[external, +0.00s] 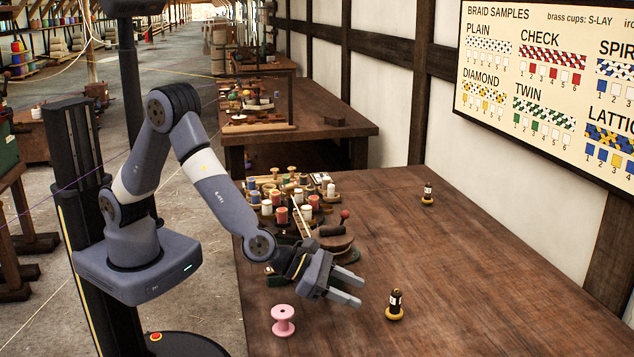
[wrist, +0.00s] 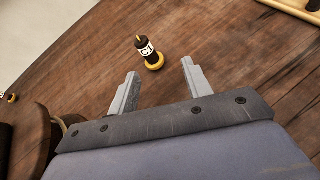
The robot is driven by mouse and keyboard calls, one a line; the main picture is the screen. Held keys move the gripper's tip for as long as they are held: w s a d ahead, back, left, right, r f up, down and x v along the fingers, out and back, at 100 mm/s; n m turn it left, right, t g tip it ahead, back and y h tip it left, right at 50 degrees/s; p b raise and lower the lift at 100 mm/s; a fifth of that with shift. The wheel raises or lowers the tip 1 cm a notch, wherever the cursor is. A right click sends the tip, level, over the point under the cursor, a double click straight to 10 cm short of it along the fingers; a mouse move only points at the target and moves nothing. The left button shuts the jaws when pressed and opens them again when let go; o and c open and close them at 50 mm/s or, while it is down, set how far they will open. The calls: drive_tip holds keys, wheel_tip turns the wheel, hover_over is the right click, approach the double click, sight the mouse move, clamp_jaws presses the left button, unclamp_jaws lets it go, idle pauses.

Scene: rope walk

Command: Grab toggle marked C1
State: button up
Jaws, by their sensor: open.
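The toggle marked C1 (wrist: 148,51) is a small black peg with a white label and a yellow ring base. In the wrist view it sits on the wooden table, ahead of the gap between my fingers. My gripper (wrist: 158,85) is open and empty, and the toggle is beyond its fingertips. In the external view my gripper (external: 358,290) is low over the table, and a black and yellow toggle (external: 395,304) stands upright just right of the fingertips. Its label is too small to read there. A similar toggle (external: 427,194) stands farther back on the table.
A pink spool (external: 283,320) stands at the table's near left edge. Several thread spools (external: 282,214) crowd a round holder behind my gripper. The table (external: 480,255) is clear to the right. A braid sample board (external: 545,85) hangs on the wall.

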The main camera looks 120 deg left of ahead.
sight(395, 303)
drive_tip(key=shift+s+a+f+n+y, duration=0.15)
drive_tip(key=shift+a+n+y, duration=0.1)
drive_tip(key=shift+n, duration=0.35)
drive_tip(key=shift+w+a+f+n+y, duration=0.15)
drive_tip(key=shift+n+y, duration=0.1)
drive_tip(key=shift+n, duration=0.35)
drive_tip(key=shift+w+a+f, duration=0.1)
drive_tip(key=shift+a, duration=0.1)
drive_tip(key=p+x, duration=0.1)
drive_tip(key=x, duration=0.3)
drive_tip(key=shift+w+a+f, duration=0.1)
drive_tip(key=shift+w+a, duration=0.1)
drive_tip(key=shift+w, duration=0.1)
drive_tip(key=shift+p+x, duration=1.15)
drive_tip(key=shift+x, duration=1.55)
drive_tip(key=shift+s+a, duration=0.15)
drive_tip(key=shift+a, duration=0.05)
drive_tip(key=shift+c, duration=0.5)
clamp_jaws()
